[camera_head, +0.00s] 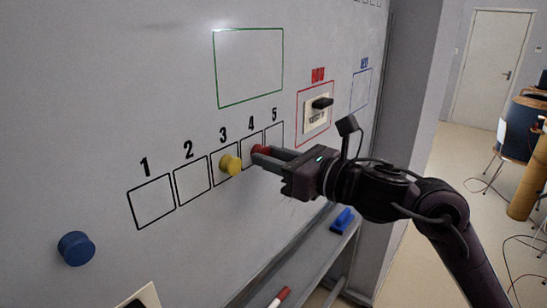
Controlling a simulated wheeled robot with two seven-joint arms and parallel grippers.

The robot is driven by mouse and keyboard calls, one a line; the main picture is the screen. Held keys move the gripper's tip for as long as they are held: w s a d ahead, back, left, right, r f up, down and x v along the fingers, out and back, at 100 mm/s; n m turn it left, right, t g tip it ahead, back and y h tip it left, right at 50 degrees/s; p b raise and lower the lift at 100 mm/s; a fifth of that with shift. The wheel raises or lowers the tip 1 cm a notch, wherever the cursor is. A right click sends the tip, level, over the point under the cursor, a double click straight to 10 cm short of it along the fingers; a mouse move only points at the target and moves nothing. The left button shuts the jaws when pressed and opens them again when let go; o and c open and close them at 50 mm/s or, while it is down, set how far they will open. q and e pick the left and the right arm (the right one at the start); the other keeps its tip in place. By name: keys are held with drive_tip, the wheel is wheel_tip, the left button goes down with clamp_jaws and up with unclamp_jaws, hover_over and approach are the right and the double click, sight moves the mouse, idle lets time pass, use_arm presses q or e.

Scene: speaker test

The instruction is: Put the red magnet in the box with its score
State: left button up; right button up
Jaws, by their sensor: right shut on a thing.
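The red magnet (259,149) is at the whiteboard, in front of the right part of the box under the number 4 (250,140). My right gripper (263,156) reaches in from the right and is shut on the red magnet. Its fingers hide part of the magnet and the lower parts of boxes 4 and 5. I cannot tell whether the magnet touches the board. Boxes 1 (151,180) and 2 (192,180) are empty. A yellow magnet (231,165) sits at box 3 (223,155). My left gripper is not in view.
A blue magnet (76,248) is at the lower left of the whiteboard (150,80). A black magnet (322,103) is on a card (316,116) inside a red frame. The tray below holds a blue eraser (342,220) and a red-ended marker (280,297).

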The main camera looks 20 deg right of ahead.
drive_tip(key=shift+w+a, duration=0.25)
drive_tip(key=shift+w, duration=0.15)
idle(0.4)
drive_tip(key=o, duration=0.9)
drive_tip(key=shift+o, duration=0.6)
drive_tip(key=o, duration=0.3)
drive_tip(key=shift+s, duration=0.1)
drive_tip(key=b+v, duration=0.4)
drive_tip(key=v, duration=0.3)
